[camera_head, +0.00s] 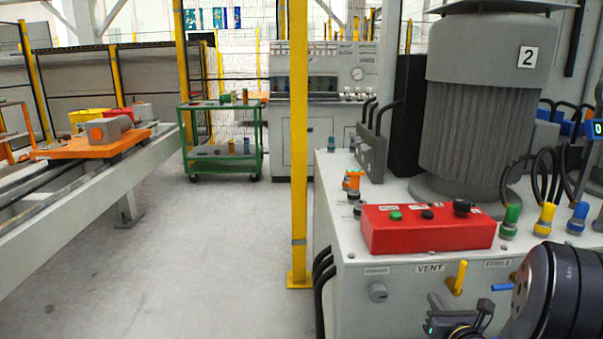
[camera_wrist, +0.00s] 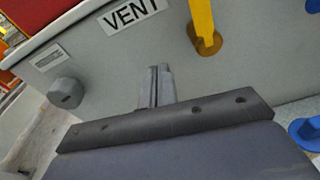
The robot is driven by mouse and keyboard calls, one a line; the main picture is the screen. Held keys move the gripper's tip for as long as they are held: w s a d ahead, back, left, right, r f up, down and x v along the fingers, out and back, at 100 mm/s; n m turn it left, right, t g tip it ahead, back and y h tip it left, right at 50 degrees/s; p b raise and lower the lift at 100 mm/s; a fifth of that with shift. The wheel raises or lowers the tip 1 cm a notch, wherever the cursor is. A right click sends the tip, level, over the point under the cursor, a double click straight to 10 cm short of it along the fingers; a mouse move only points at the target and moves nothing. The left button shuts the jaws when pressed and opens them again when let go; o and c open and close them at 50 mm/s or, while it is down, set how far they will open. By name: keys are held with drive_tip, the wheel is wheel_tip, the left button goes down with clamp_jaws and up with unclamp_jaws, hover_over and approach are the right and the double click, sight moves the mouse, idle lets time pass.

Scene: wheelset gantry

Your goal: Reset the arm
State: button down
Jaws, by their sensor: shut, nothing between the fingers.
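My gripper shows in the wrist view (camera_wrist: 158,88), its fingers together with nothing between them. It points at the light grey front panel of the machine cabinet, below the VENT label (camera_wrist: 130,14). A grey knob (camera_wrist: 66,92) is to its left and a yellow lever (camera_wrist: 204,28) is to its upper right. I cannot tell the exact gap to the panel. In the head view my dark wrist (camera_head: 548,295) is at the lower right, in front of the cabinet; the fingertips are not clear there.
The cabinet (camera_head: 345,275) carries a red control box (camera_head: 428,236), a large grey motor (camera_head: 470,110) and coloured caps. A blue handle (camera_wrist: 308,132) is at the right in the wrist view. A yellow post (camera_head: 299,150) stands left of the cabinet. The floor (camera_head: 200,250) is open.

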drive_tip(key=shift+s+a+f+n+b, duration=0.1)
drive_tip(key=shift+a+f+n+b, duration=0.05)
drive_tip(key=shift+f+n+b, duration=0.35)
drive_tip(key=shift+f, duration=0.3)
drive_tip(key=shift+w+f, duration=0.15)
drive_tip(key=shift+f, duration=0.45)
drive_tip(key=shift+w+f, duration=0.15)
drive_tip(key=shift+f, duration=0.45)
drive_tip(key=shift+s+f, duration=0.1)
drive_tip(key=shift+s, duration=0.25)
drive_tip(key=s+r+p, duration=0.1)
drive_tip(key=s, duration=0.8)
drive_tip(key=shift+d, duration=0.25)
drive_tip(key=shift+a, duration=0.1)
